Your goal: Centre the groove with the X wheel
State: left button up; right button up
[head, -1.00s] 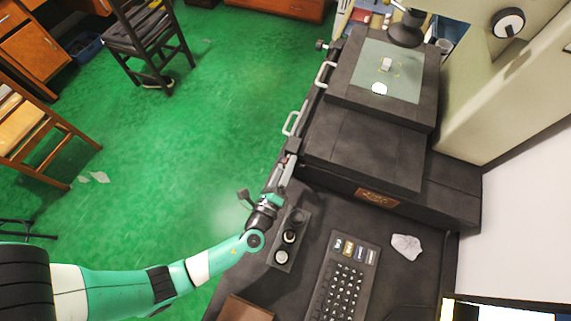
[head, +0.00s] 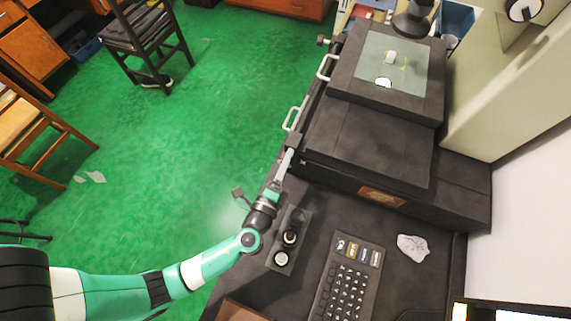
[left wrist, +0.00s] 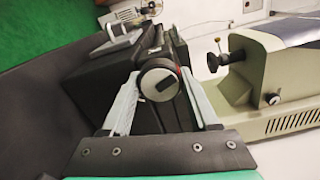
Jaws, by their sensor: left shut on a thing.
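A knob with a dark rim and a grey face crossed by a black bar (left wrist: 158,82) shows in the left wrist view; it seems to be the X wheel. My left gripper (left wrist: 160,98) is shut on it, one pale finger at each side. In the head view the left gripper (head: 284,165) reaches the near left edge of the dark machine, and the knob is hidden there. The glass stage (head: 400,88) carries a small pale block (head: 389,57) and a bright white spot (head: 383,82). The groove is too small to make out. My right gripper is not in view.
A dark lens barrel (head: 413,22) hangs over the far end of the stage. White handles (head: 293,118) line the machine's left side. A control box (head: 290,240), a keypad (head: 347,285) and crumpled paper (head: 413,248) lie on the bench. Green floor (head: 190,130) is open at left.

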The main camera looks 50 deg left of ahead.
pick_arm(q)
jog(key=shift+n+b, duration=1.35)
jog(key=shift+n, duration=0.55)
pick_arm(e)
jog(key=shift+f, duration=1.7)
pick_arm(q)
jog(key=o, duration=1.4)
